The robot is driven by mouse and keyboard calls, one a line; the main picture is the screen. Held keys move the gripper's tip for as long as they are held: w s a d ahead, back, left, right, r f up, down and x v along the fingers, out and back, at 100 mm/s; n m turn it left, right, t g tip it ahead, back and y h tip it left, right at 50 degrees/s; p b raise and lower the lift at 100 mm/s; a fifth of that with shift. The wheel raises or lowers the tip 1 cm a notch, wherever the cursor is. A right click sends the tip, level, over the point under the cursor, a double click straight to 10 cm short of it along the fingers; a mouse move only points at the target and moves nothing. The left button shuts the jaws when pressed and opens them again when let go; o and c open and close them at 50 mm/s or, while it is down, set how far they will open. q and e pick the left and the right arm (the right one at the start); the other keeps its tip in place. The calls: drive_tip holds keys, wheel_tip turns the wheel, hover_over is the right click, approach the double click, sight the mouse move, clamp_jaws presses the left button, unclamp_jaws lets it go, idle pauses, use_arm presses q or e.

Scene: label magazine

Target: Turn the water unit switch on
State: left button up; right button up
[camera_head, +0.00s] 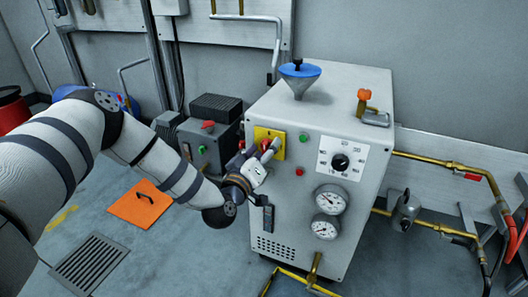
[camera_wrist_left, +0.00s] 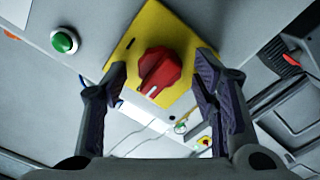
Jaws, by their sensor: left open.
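The water unit (camera_head: 330,105) is a large light-grey cabinet in the middle right of the head view. Its switch is a red rotary knob on a yellow plate (camera_head: 262,136) on the front, partly hidden by my gripper. My left gripper (camera_head: 270,150) is right in front of this plate. In the left wrist view the red knob (camera_wrist_left: 160,73) stands between the open fingers of my left gripper (camera_wrist_left: 162,90), with a gap on each side. A white mark shows on the knob. My right gripper is not in view.
A green button (camera_head: 304,139), a red button (camera_head: 299,171), a dial (camera_head: 341,162) and gauges (camera_head: 330,199) share the cabinet front. A smaller grey unit (camera_head: 210,145) stands left. Brass pipes (camera_head: 440,163) run right. An orange floor plate (camera_head: 143,204) lies left.

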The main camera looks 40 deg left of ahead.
use_arm(q)
drive_tip(key=c, duration=1.2)
drive_tip(key=shift+o, duration=0.2)
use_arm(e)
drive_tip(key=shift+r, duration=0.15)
use_arm(q)
drive_tip(key=m+p, duration=0.3)
drive_tip(key=shift+d+r+m, duration=0.1)
drive_tip(key=shift+r+m, duration=0.15)
drive_tip(key=shift+m, duration=0.15)
drive_tip(key=m+p, duration=0.2)
drive_tip(key=m, duration=0.2)
drive_tip(key=shift+f+m+p, duration=0.1)
drive_tip(key=shift+m+p, duration=0.2)
drive_tip(key=shift+p, duration=0.05)
drive_tip(key=m+p, duration=0.1)
drive_tip(key=m, duration=0.4)
drive_tip(key=shift+d+f+p, duration=0.1)
drive_tip(key=shift+p, duration=0.3)
drive_tip(key=shift+f+m+p, duration=0.15)
drive_tip(key=shift+m+p, duration=0.2)
drive_tip(key=shift+m, duration=1.85)
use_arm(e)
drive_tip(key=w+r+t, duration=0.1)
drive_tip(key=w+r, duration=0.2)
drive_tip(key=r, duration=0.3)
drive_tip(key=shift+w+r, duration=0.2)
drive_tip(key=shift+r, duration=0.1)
